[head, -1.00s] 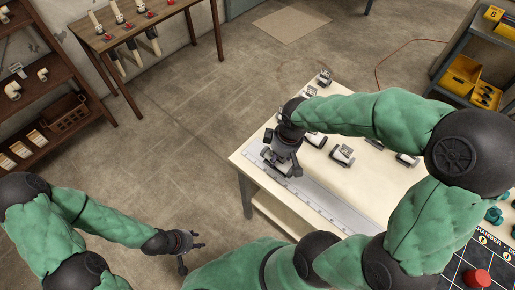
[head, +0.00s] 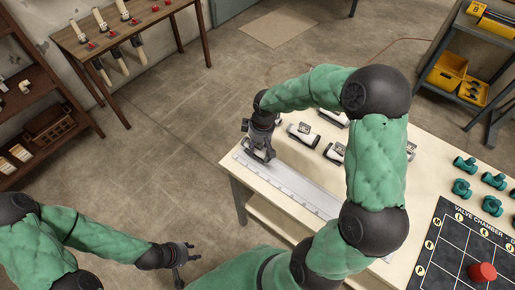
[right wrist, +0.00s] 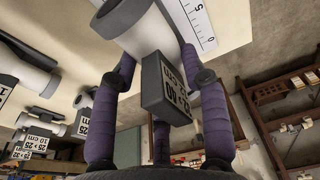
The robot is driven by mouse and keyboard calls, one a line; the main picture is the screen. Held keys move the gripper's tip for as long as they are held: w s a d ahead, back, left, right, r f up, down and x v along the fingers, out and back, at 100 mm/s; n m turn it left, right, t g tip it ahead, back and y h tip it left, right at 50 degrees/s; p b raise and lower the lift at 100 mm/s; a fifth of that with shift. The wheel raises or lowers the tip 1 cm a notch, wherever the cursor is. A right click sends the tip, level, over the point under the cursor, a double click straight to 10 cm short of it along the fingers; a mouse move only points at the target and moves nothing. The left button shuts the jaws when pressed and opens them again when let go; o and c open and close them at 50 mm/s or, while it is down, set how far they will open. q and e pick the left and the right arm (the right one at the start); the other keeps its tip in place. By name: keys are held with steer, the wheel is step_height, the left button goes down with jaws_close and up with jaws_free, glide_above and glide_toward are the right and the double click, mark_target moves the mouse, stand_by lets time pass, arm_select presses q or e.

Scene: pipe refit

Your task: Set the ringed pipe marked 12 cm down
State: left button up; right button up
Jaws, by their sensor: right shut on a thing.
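My right gripper (head: 258,148) is over the far left end of the ruler strip (head: 290,187) on the table. It is shut on a white pipe (right wrist: 140,32) with a grey ring at its end. In the right wrist view the fingers (right wrist: 158,80) are on either side of the pipe. A grey block with a label (right wrist: 175,92) is on the pipe; the label is upside down, and I cannot read its length surely. Whether the pipe touches the ruler is hidden. My left gripper (head: 180,254) is open and empty, away from the table at lower left.
Several other labelled pipes (head: 303,133) lie on the table right of my gripper. Green valve fittings (head: 461,187) and a dark valve chamber board (head: 440,250) with a red piece (head: 482,271) are at right. A wooden rack (head: 120,32) stands at the back left.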

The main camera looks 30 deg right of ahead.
steer(key=shift+f+b, duration=0.3)
steer(key=shift+f, duration=0.95)
steer(key=shift+s+f, duration=0.1)
steer(key=shift+f, duration=0.05)
steer(key=o, duration=1.2)
steer(key=shift+r, duration=0.25)
steer(key=r+p, duration=0.1)
steer(key=r, duration=0.3)
steer(key=s+r+p, duration=0.1)
steer(key=r, duration=0.2)
steer(key=r+p, duration=0.2)
steer(key=r, duration=0.2)
steer(key=shift+s+d+r, duration=0.3)
steer(key=shift+d+r, duration=0.05)
